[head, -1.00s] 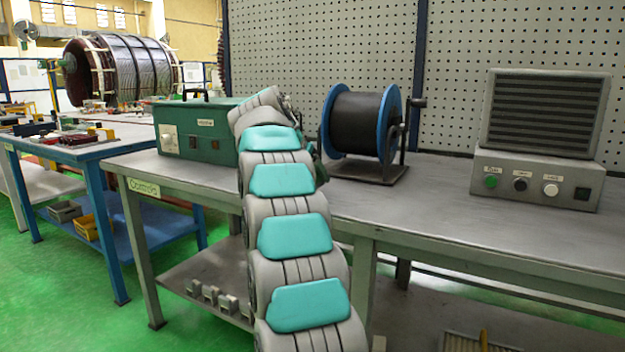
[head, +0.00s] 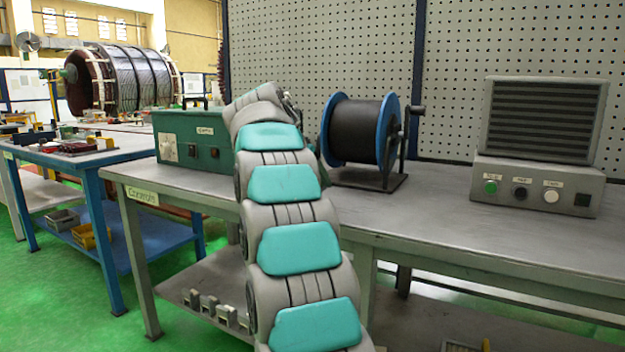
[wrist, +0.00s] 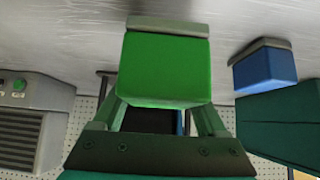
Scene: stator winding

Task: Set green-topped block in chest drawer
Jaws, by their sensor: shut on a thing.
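A bright green block (wrist: 166,68) with a grey base fills the upper middle of the wrist view. My gripper (wrist: 163,112) is shut on it, with one finger on either side. The block is close to the grey bench top (wrist: 60,35); I cannot tell whether it touches it. In the head view my gripper and the block are hidden behind my arm. No chest drawer can be made out in either view.
A blue-topped block (wrist: 265,70) stands beside a dark green case (head: 195,138). A cable reel (head: 358,130) stands behind my arm, and a grey control box (head: 538,182) stands at right. The bench top (head: 430,205) between them is clear.

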